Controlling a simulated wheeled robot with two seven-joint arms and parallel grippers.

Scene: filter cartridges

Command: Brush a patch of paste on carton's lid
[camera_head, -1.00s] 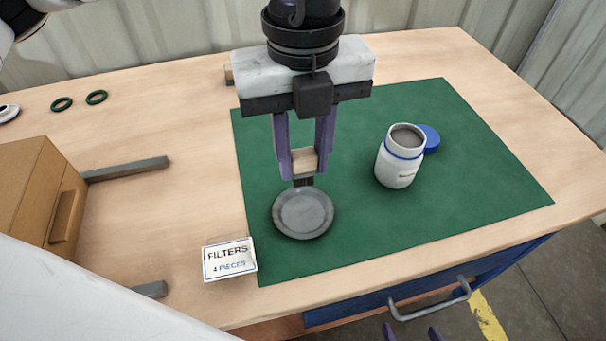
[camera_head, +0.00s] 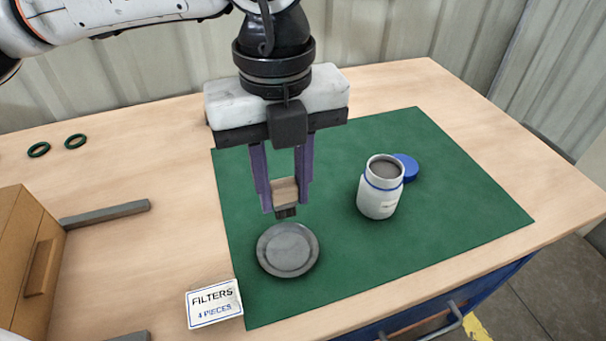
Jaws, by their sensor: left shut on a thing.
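My left gripper (camera_head: 285,207) is shut on a small brush (camera_head: 285,190) with a pale wooden handle and short dark bristles pointing down. The bristles show just beyond the far rim of a round grey dish (camera_head: 288,249) on the green mat. I see a gap between them in the picture, but the exact height is unclear. An open white jar (camera_head: 380,196) with a blue band and grey paste inside stands right of the dish. The brown carton (camera_head: 20,262) is cut off by the left edge. I see no clear paste patch on it. My right gripper is not in view.
A blue cap (camera_head: 406,168) lies behind the jar on the green mat (camera_head: 430,225). A "FILTERS 4 PIECES" card (camera_head: 213,304) lies at the mat's near left corner. Grey bars (camera_head: 105,214) lie beside the carton. Two green rings (camera_head: 75,141) lie at the back left.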

